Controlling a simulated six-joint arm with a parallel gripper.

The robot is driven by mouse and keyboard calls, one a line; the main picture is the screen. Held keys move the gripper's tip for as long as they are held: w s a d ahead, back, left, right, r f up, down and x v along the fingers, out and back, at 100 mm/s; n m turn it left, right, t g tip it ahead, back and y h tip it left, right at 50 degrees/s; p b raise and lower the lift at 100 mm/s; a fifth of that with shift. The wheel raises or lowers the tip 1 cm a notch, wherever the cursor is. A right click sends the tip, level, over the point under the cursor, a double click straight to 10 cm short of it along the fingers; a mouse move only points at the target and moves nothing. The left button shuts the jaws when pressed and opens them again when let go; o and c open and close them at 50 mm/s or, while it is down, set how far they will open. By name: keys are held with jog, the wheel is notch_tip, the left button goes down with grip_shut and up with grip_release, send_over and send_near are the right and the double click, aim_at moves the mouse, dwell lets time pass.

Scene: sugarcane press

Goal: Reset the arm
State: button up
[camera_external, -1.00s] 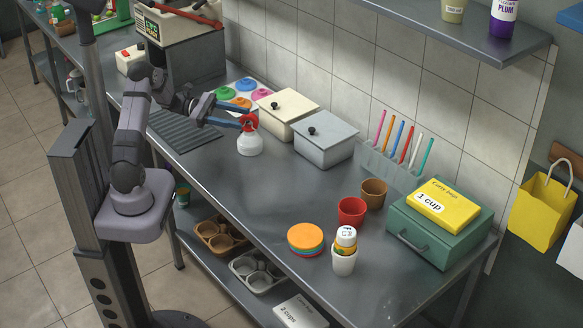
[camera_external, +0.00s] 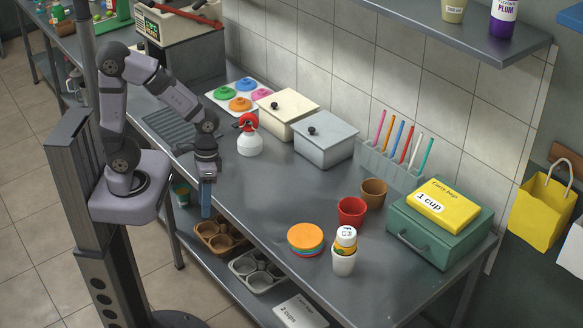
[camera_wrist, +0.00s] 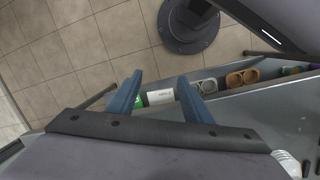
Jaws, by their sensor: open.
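My gripper (camera_external: 206,198) hangs pointing down at the front edge of the steel counter (camera_external: 255,200), its blue fingers in front of the lower shelf. In the wrist view my gripper (camera_wrist: 160,95) shows two blue fingers spread apart with nothing held between them.
Two lidded boxes, white (camera_external: 287,110) and grey (camera_external: 325,141), stand behind the bottle. A red cup (camera_external: 351,211), a stack of coloured discs (camera_external: 305,239) and a green box (camera_external: 440,228) stand further right. Cup trays (camera_external: 220,238) sit on the shelf below.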

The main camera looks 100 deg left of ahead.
jog(key=m, duration=0.1)
jog(key=m+y, duration=0.1)
jog(key=r+m+t, duration=0.1)
jog(key=m, duration=0.1)
jog(key=shift+s+d+y+p, duration=0.1)
jog(key=shift+d+y+p, duration=0.2)
jog(key=shift+d+y, duration=0.1)
jog(key=shift+f, duration=0.1)
dwell(0.5)
